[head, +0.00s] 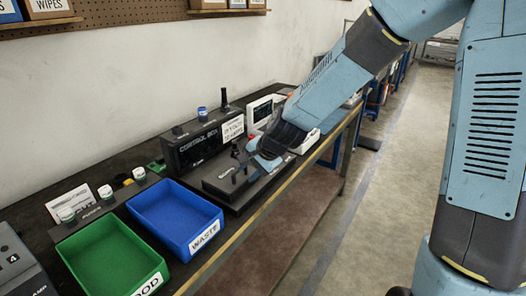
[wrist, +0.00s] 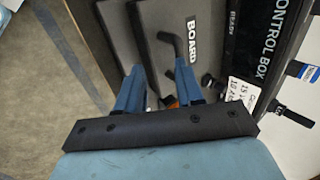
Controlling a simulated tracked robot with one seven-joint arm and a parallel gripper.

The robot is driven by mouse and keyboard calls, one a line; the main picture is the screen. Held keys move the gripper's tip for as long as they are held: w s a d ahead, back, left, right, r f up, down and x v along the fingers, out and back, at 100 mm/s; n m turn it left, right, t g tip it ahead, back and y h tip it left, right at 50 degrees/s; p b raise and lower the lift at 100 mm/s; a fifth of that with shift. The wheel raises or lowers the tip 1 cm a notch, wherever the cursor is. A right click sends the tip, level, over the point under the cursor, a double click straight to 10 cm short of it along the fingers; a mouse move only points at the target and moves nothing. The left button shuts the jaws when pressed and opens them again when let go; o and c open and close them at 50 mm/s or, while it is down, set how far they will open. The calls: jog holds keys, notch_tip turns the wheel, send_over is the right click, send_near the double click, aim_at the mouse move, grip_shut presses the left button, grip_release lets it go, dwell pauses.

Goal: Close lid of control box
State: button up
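The dark control box (head: 197,148) stands upright at the back of the bench, with its name in pale letters on its front face. I cannot tell for sure which part is its lid. In the wrist view the control box (wrist: 266,50) runs along the upper right. A flat dark board (head: 222,184) lies in front of it, and the board (wrist: 152,22) also shows in the wrist view, with a bent black handle (wrist: 172,40). My gripper (head: 262,164) is low over the right end of the board. In the wrist view my gripper (wrist: 160,78) has its blue fingers apart, with nothing clearly held.
A blue bin marked WASTE (head: 178,219) and a green bin (head: 108,256) stand left of the board. A white paper sign (head: 233,128) and a white device with a screen (head: 263,111) are right of the control box.

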jog(key=v, duration=1.1)
jog(key=shift+w, duration=0.25)
jog(key=shift+r, duration=0.15)
dwell(0.3)
jog(key=s+d+r+n+t+h, duration=0.1)
jog(key=s+d+r+n+h, duration=0.2)
jog(key=s+d, duration=0.6)
jog(key=s+d+r+n+t+h, duration=0.1)
jog(key=s+d+r, duration=0.6)
jog(key=d, duration=0.9)
jog(key=shift+s+d+r+n+h, duration=0.25)
jog(key=shift+s+n+h, duration=0.65)
jog(key=shift+s+n, duration=0.25)
jog(key=shift+w, duration=0.1)
jog(key=shift+c, duration=0.2)
